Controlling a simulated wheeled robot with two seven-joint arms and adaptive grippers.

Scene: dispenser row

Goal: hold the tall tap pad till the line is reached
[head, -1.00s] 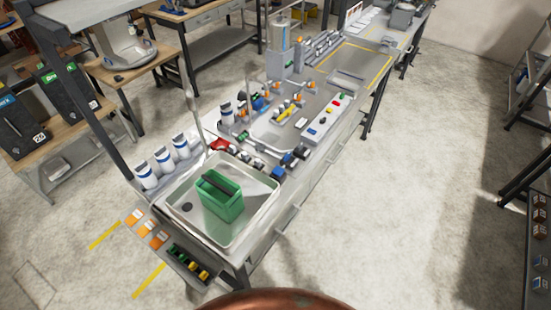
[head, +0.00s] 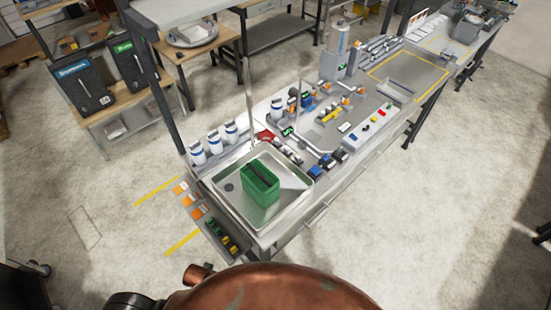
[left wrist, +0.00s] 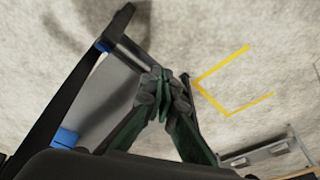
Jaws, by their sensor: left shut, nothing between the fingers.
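A green open-topped container (head: 262,186) stands in the metal basin (head: 222,197) at the near end of the bench. A tall thin upright pipe (head: 250,100) rises behind the basin, with a red part (head: 265,136) near its foot. I cannot tell which part is the tall tap's pad, and no fill line can be made out on the container. My right gripper is in neither view.
White bottles with blue bands (head: 214,143) stand left of the pipe. A ledge with orange tags (head: 191,200) runs along the bench's near left end. Small valves and a control box (head: 373,127) fill the bench beyond the basin. Floor right of the bench is clear.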

